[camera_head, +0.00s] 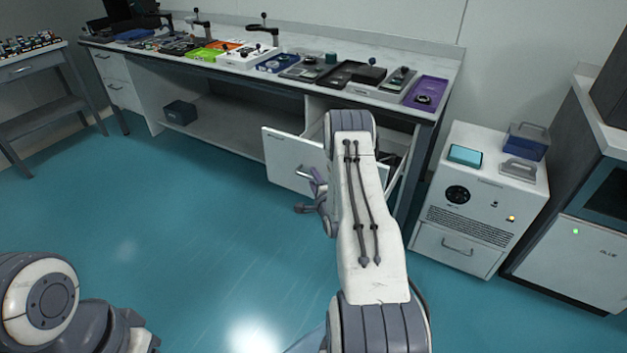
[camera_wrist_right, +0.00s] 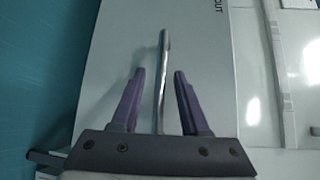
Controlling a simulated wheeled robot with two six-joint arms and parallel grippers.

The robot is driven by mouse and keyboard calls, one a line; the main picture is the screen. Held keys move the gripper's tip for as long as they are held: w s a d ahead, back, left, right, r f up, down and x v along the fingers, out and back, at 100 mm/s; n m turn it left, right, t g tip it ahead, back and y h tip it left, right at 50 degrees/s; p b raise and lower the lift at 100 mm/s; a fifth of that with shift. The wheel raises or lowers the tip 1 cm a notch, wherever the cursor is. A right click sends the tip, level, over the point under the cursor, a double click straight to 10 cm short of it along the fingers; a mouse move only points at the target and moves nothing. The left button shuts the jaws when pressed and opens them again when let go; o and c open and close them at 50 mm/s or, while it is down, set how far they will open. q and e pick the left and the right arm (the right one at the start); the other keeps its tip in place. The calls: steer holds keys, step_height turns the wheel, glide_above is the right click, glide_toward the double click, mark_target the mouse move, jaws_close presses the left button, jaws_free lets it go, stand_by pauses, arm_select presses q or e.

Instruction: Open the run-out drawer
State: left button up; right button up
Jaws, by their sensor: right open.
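The run-out drawer shows in the head view as a white front panel (camera_head: 290,160) standing out from under the long table, with part of its side and interior visible to the right of my arm. In the right wrist view its pale front (camera_wrist_right: 215,50) carries lettering ending in "OUT" and a metal bar handle (camera_wrist_right: 164,75). My right gripper (camera_wrist_right: 160,74) is open, with one purple finger on each side of the handle and gaps between. In the head view the right gripper (camera_head: 312,184) is at the drawer front, partly hidden by my arm. My left gripper is out of view.
The long table (camera_head: 215,67) holds several trays and tools, including a purple tray (camera_head: 426,93). A white cabinet (camera_head: 478,200) stands to the right of it. A dark box (camera_head: 180,112) sits on the lower shelf. The teal floor (camera_head: 200,220) in front is clear.

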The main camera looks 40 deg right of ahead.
jaws_close()
steer(key=shift+s, duration=0.1)
stand_by(1.2)
